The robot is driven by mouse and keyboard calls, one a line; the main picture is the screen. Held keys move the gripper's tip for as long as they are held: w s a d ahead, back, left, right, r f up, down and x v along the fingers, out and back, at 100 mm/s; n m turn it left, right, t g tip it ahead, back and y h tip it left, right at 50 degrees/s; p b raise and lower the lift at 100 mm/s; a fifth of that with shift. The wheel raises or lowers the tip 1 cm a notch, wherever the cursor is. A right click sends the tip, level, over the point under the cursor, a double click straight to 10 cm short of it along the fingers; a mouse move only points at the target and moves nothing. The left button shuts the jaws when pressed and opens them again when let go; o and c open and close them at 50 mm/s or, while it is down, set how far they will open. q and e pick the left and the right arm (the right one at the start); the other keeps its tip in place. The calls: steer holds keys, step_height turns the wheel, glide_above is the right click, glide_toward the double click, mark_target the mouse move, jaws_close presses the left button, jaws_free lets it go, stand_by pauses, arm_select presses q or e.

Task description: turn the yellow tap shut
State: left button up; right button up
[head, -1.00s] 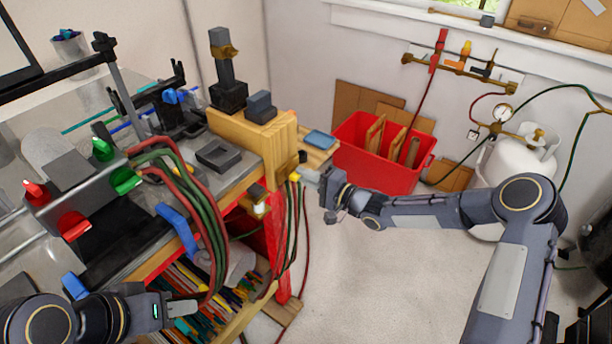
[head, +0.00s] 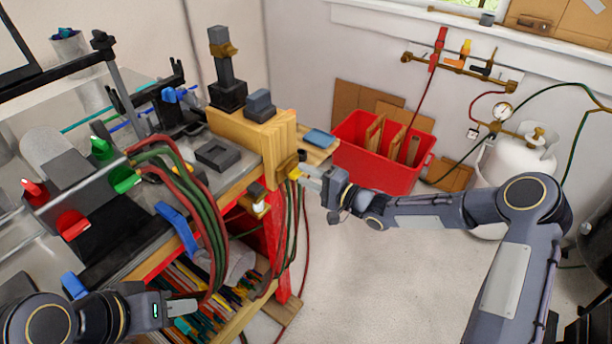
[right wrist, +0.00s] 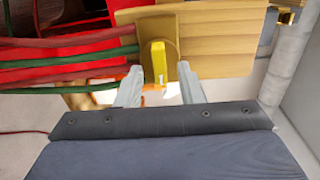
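The yellow tap (head: 294,173) is on the end of the bench, below the wooden block. In the right wrist view its yellow handle (right wrist: 158,62) stands upright against a brass-coloured body (right wrist: 172,35). My right gripper (right wrist: 160,67) is open, with one finger on each side of the handle and a gap visible to both. In the head view my right gripper (head: 308,171) reaches the tap from the right. My left gripper (head: 183,307) is low at the left, by the bench's lower shelf, away from the tap; its finger opening is not clear.
Red and green hoses (head: 203,215) hang over the bench front and run across the left of the wrist view. A red bin (head: 350,170) stands on the floor behind my right arm. A wall manifold (head: 455,69) and a white tank (head: 510,160) are further right. The middle floor is clear.

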steer(key=b+v, duration=0.1)
steer(key=v, duration=0.6)
stand_by(0.3)
steer(key=s+d+r+n+h, duration=0.1)
steer(key=s+d+r+h, duration=0.2)
steer(key=s+d+h, duration=0.4)
steer(key=s+d+r+n+h, duration=0.25)
steer(key=d+r+h, duration=0.2)
steer(key=d, duration=0.35)
steer(key=s+a+n+g, duration=0.1)
steer(key=s+g, duration=0.3)
steer(key=s, duration=2)
steer(key=shift+a+f+n+g+y, duration=0.35)
steer(key=shift+a+n+g, duration=0.05)
steer(key=shift+n, duration=0.15)
